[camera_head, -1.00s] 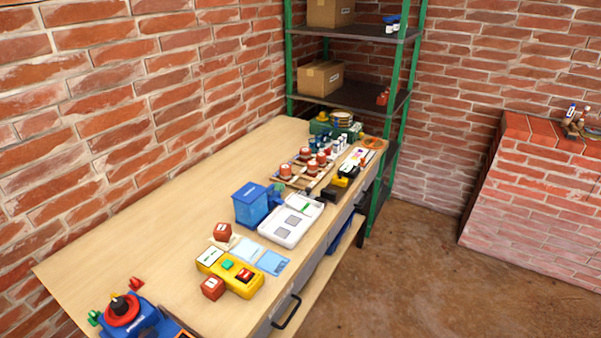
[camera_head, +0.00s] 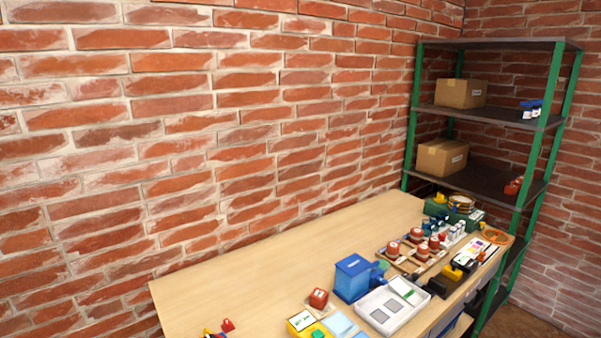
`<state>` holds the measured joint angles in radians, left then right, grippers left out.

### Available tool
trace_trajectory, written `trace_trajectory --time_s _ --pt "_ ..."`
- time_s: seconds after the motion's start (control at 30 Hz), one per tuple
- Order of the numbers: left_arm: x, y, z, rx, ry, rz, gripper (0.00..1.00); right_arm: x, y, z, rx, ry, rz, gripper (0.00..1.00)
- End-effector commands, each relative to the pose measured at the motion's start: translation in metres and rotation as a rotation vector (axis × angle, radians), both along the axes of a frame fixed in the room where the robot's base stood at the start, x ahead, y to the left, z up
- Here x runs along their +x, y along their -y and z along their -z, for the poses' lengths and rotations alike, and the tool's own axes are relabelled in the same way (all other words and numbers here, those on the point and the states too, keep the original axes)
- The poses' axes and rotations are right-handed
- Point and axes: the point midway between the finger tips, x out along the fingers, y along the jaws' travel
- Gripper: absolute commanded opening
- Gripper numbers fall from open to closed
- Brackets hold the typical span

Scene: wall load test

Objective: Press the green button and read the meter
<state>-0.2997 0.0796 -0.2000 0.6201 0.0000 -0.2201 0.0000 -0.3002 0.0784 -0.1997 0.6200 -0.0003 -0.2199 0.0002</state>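The green button (camera_head: 318,334) shows at the bottom edge of the head view. It sits on the yellow box (camera_head: 301,321), which is mostly cut off by the frame edge. A white label plate lies on the box's upper left part. I cannot make out which thing is the meter. A blue box (camera_head: 353,279) and a white tray (camera_head: 391,306) with grey squares stand to the right of the yellow box. Neither of my grippers is in view.
The wooden workbench (camera_head: 261,265) runs along the brick wall, with free room at its back. Several red-topped jars (camera_head: 416,234) stand farther right. A green-framed shelf (camera_head: 481,183) with cardboard boxes stands at the far end.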

Motion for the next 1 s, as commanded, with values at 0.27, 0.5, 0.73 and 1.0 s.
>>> trace_trajectory --time_s 0.27,0.5,0.73,1.0 --pt "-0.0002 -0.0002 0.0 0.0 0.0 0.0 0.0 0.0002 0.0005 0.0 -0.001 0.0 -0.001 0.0" --pt "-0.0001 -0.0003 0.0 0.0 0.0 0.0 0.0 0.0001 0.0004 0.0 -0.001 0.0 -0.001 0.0" --pt "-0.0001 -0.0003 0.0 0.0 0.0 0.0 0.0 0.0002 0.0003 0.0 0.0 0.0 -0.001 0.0" --pt "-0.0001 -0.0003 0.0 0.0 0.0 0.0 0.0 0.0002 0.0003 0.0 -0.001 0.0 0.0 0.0"
